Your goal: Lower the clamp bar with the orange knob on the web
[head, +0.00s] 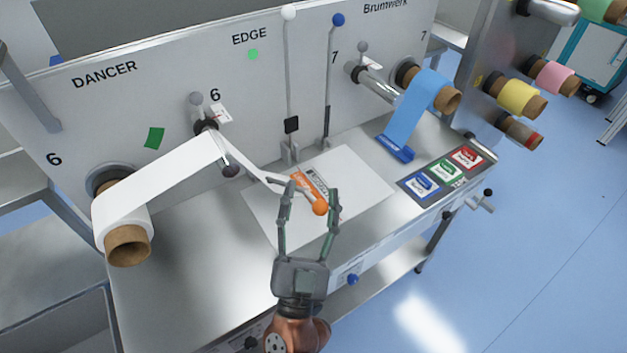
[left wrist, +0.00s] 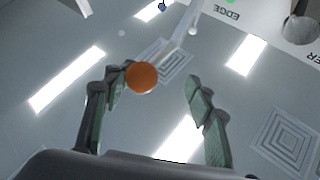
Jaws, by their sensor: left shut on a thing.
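The orange knob (head: 320,208) is at the end of the thin pale clamp bar (head: 262,178), which runs left towards the machine face. The white web (head: 165,180) stretches from a roll at lower left up to a small roller. In the left wrist view the knob (left wrist: 141,77) shows close to the left finger, and the bar (left wrist: 181,35) runs up and away. Whether the bar touches the surface below is unclear. My right gripper is not in view.
A white sheet (head: 262,216) with an orange label lies on the metal table under the knob. A blue web (head: 413,108) hangs at the right, near a panel of coloured cards (head: 443,172). Two upright rods (head: 288,75) stand behind. The table's left part is clear.

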